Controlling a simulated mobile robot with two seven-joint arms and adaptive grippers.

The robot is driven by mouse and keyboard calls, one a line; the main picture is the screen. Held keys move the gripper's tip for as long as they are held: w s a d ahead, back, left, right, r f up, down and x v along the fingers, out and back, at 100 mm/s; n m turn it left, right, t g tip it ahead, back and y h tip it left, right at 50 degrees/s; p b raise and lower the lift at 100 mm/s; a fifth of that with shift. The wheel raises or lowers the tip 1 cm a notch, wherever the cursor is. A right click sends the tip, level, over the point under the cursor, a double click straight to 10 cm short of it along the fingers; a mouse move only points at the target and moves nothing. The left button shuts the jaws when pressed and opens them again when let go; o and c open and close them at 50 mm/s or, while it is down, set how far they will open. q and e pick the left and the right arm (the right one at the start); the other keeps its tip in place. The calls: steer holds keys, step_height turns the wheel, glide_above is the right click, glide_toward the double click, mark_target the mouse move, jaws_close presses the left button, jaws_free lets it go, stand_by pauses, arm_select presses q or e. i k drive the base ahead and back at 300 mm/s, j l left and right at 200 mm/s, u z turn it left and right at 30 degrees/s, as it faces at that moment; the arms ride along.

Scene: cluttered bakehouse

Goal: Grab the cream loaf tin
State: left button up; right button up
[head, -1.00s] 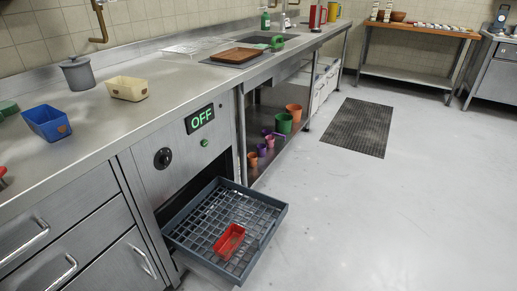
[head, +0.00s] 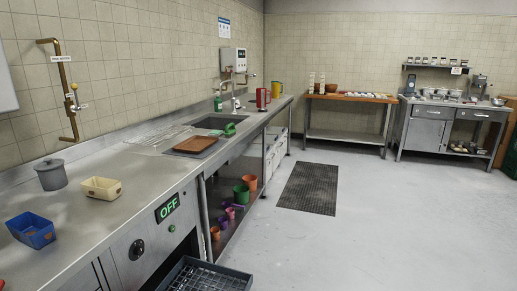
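The cream loaf tin (head: 102,189) sits on the steel counter (head: 124,224) at the left, upright and open at the top. It stands between a grey lidded pot (head: 51,174) and the front edge of the counter, behind and right of a blue loaf tin (head: 32,229). Neither of my grippers shows in the head view. Nothing touches the cream tin.
Below the counter, a grey rack drawer (head: 203,276) sticks out over the floor, cut off by the bottom edge. A brown tray (head: 196,144) lies farther along the counter. A dark floor mat (head: 309,188) lies on the otherwise open floor (head: 400,225).

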mark_target(102, 189)
steer(key=i+l+u, duration=0.3)
steer(key=i+l, duration=0.7)
